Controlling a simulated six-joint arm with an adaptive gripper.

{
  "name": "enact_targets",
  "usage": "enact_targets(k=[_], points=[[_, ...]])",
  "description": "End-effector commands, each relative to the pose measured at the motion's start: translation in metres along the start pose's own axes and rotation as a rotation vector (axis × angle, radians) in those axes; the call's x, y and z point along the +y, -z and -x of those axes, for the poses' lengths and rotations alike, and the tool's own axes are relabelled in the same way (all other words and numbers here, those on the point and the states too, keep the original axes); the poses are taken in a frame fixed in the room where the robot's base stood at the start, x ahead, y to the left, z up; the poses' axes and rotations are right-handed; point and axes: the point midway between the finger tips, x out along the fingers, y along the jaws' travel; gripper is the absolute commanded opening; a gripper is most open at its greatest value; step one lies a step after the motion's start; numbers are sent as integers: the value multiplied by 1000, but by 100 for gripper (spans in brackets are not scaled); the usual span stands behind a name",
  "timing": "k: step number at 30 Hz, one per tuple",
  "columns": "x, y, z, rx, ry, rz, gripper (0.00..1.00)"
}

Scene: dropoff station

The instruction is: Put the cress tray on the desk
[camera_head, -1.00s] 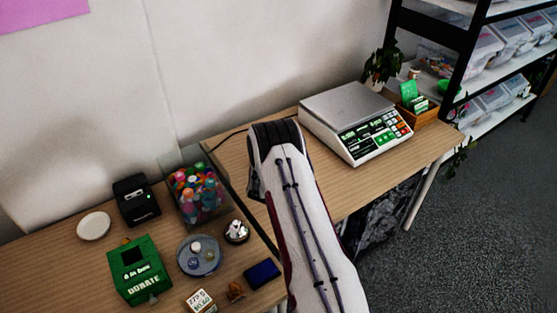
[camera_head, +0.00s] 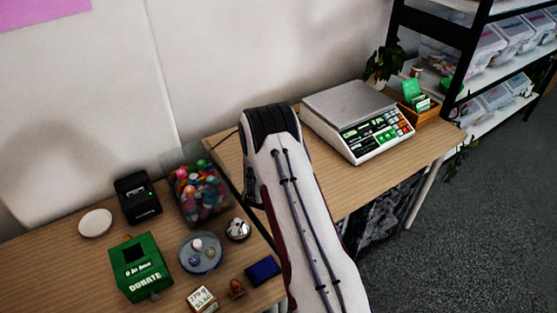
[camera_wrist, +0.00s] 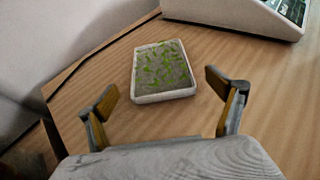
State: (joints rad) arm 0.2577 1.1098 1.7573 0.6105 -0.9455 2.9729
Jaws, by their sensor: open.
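The cress tray (camera_wrist: 163,72) is a small pale tray with green sprouts. In the wrist view it sits on the wooden desk (camera_wrist: 235,62), flat and upright. My gripper (camera_wrist: 170,95) is open, with its two fingers spread in front of the tray's near edge. The fingers look apart from the tray, and nothing is between them. In the head view the desk (camera_head: 345,190) shows to the right, and my arm hides the tray and the gripper.
A white scale (camera_head: 357,121) stands right of my arm, and its edge shows in the wrist view (camera_wrist: 262,17). On the left table are a green donation box (camera_head: 141,267), a clear bin of colourful items (camera_head: 198,192) and a black device (camera_head: 137,197). A dark cable lies behind the tray.

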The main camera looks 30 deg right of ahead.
Motion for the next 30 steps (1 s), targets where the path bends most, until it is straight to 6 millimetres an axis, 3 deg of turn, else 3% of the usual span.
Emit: enact_targets(k=[9,30], points=[[0,0,18,0,-1,0,93],[0,0,19,0,-1,0,93]])
